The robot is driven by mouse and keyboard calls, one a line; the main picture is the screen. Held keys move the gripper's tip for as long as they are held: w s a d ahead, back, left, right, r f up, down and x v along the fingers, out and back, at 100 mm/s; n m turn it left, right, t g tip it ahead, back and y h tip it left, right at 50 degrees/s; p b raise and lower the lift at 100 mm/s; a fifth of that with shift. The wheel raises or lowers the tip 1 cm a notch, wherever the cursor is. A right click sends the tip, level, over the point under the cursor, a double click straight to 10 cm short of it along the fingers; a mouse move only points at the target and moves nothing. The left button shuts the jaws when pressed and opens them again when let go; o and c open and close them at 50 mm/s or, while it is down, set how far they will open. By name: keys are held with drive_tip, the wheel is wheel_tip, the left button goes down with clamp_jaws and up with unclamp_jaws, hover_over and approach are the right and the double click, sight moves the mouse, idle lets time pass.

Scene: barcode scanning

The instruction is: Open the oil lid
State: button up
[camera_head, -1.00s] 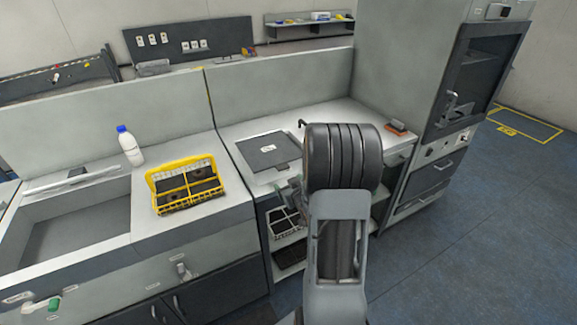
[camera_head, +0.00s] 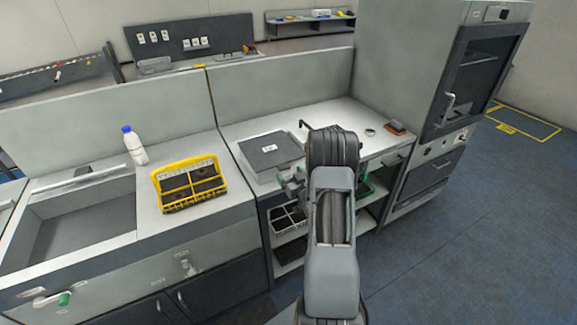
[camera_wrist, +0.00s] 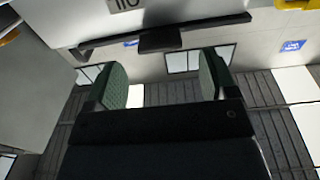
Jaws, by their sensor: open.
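The oil lid (camera_head: 262,152) is a dark flat plate with a small white label, lying closed on a light grey box on the right counter. In the wrist view the picture is upside down: the label (camera_wrist: 125,4) seems to read OIL, and the lid's dark front edge and handle tab (camera_wrist: 162,41) show beyond my fingertips. My gripper (camera_wrist: 163,62) is open and empty, its green-padded fingers spread either side of the tab's line. The tab looks apart from the fingers. In the head view my gripper (camera_head: 292,186) is just in front of the box, partly hidden by my arm.
A yellow divided basket (camera_head: 190,184) and a white bottle with a blue cap (camera_head: 134,146) stand on the left counter beside a sink (camera_head: 75,220). A tall grey cabinet (camera_head: 408,70) stands right. A grey basket (camera_head: 288,217) sits on the shelf below.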

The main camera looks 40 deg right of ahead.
sight(286, 168)
drive_tip(key=shift+w+d+p, duration=0.15)
drive_tip(key=shift+w+p, duration=0.05)
drive_tip(key=shift+w, duration=0.9)
drive_tip(key=shift+w+d+p, duration=0.15)
drive_tip(key=shift+w+p, duration=0.05)
drive_tip(key=shift+w, duration=0.9)
